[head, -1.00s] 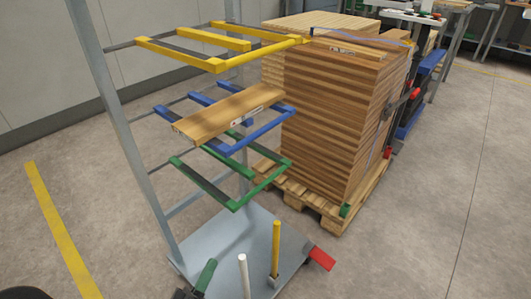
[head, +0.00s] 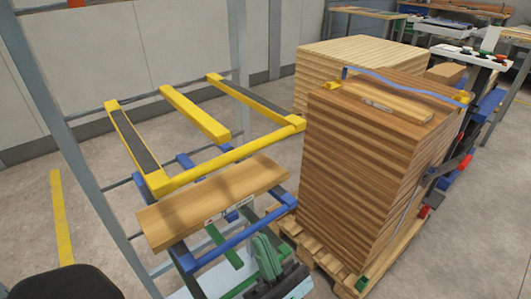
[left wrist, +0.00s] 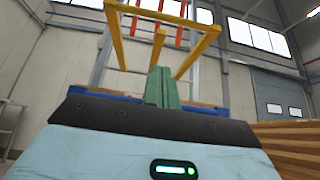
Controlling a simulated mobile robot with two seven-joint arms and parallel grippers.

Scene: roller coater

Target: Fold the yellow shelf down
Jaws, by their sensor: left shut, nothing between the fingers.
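In the left wrist view the yellow shelf (left wrist: 158,13) shows from below, above my fingers. My left gripper (head: 262,252) has green fingers, shut and empty. It is in front of the rack, lower in the picture than the yellow front bar and apart from it. The shut fingers also show in the left wrist view (left wrist: 161,86). My right gripper is not in view.
A wooden board (head: 215,203) lies on the blue shelf (head: 225,240) below the yellow one. A green shelf (head: 222,245) is lower, partly hidden. A tall stack of brown boards (head: 370,180) on a pallet stands close right of the rack.

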